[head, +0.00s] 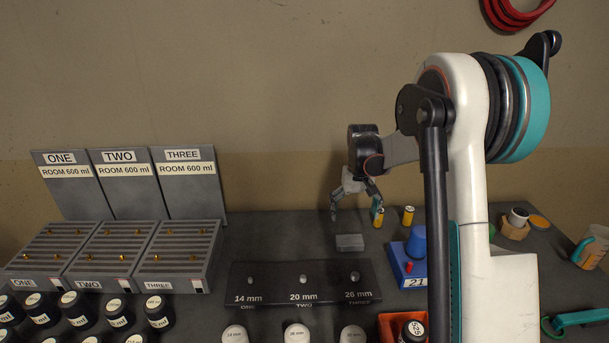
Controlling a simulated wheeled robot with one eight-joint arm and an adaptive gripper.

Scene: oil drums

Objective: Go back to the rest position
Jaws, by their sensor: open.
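My gripper (357,205) shows in the head view, right of centre, hanging from my arm with its fingers pointing down. Its fingers are spread and nothing is between them that I can make out. It is above the dark bench, near a small grey block (349,242) and a small yellow cylinder (378,217). Whether the right finger touches the yellow cylinder I cannot tell. A second yellow cylinder (407,216) stands to the right, apart from the gripper.
Three slatted racks (110,250) with upright signs stand at left, several black bottles (75,305) before them. A black size plate (300,283) lies mid-bench. A blue block (408,268), an orange tray (390,325) and a mug (591,247) are at right. The wall is behind.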

